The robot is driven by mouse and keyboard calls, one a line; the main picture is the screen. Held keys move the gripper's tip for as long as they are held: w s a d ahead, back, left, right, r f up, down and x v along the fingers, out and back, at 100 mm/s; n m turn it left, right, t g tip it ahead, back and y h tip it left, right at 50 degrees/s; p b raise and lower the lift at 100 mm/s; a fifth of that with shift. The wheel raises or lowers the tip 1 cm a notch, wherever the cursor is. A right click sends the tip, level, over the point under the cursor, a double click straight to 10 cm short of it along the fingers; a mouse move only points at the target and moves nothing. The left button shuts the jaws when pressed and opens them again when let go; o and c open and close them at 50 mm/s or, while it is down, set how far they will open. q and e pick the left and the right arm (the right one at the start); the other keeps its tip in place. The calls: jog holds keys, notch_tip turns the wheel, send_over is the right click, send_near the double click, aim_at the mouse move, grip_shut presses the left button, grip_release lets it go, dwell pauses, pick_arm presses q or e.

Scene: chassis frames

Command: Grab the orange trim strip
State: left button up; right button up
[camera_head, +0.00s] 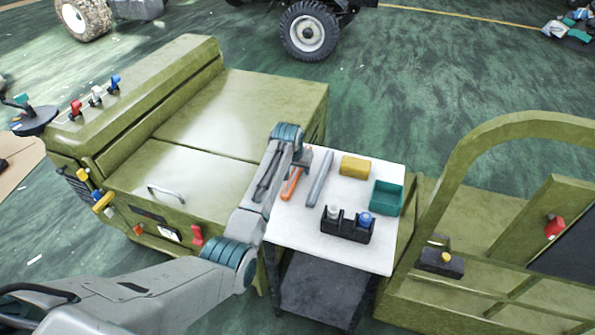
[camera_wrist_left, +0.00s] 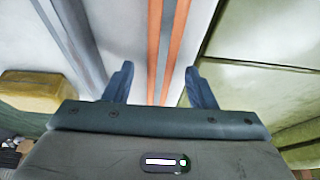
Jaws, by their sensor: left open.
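The orange trim strip (camera_head: 289,187) lies on the white top of a small cart, near its left edge, partly hidden by my left arm. In the left wrist view the strip (camera_wrist_left: 177,45) runs lengthwise between the fingers, with a grey band along its middle. My left gripper (camera_head: 305,158) is over the far end of the strip. In the left wrist view my left gripper (camera_wrist_left: 158,82) is open, its blue-grey fingers on either side of the strip and not closed on it. My right gripper is not in view.
A grey strip (camera_head: 320,176) lies just right of the orange one. A yellow block (camera_head: 355,166), a teal bin (camera_head: 387,198) and a black holder (camera_head: 346,229) share the cart top (camera_head: 287,228). Green machine bodies (camera_head: 185,150) flank the cart closely on both sides.

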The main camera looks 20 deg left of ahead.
pick_arm(q)
grip_shut()
